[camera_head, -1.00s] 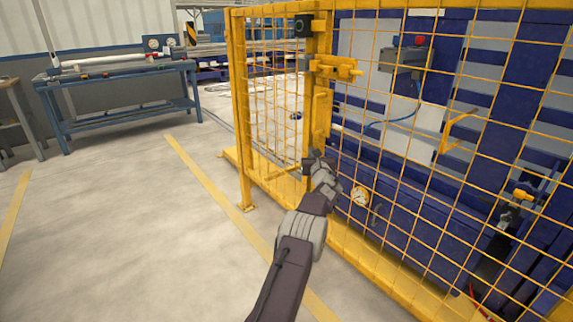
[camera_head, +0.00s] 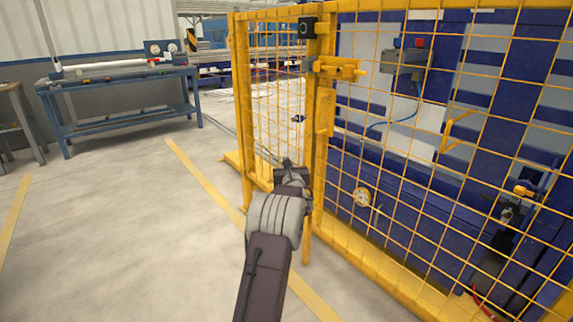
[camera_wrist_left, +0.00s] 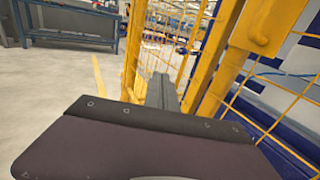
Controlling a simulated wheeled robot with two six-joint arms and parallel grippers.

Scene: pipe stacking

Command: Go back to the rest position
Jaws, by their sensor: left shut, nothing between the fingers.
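My left gripper (camera_head: 289,164) is at the end of my dark arm, in front of the lower part of the yellow mesh fence, left of its tall post. In the left wrist view, its grey fingers (camera_wrist_left: 161,91) are shut and empty, pointing toward the fence. The head view cannot show whether they touch the mesh. My right gripper is not in view.
The yellow mesh fence (camera_head: 317,150) encloses a blue machine (camera_head: 520,110) on the right. A yellow latch (camera_head: 338,68) sits high on its post. A blue workbench (camera_head: 120,83) with pipes stands at the back left. The floor on the left is clear.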

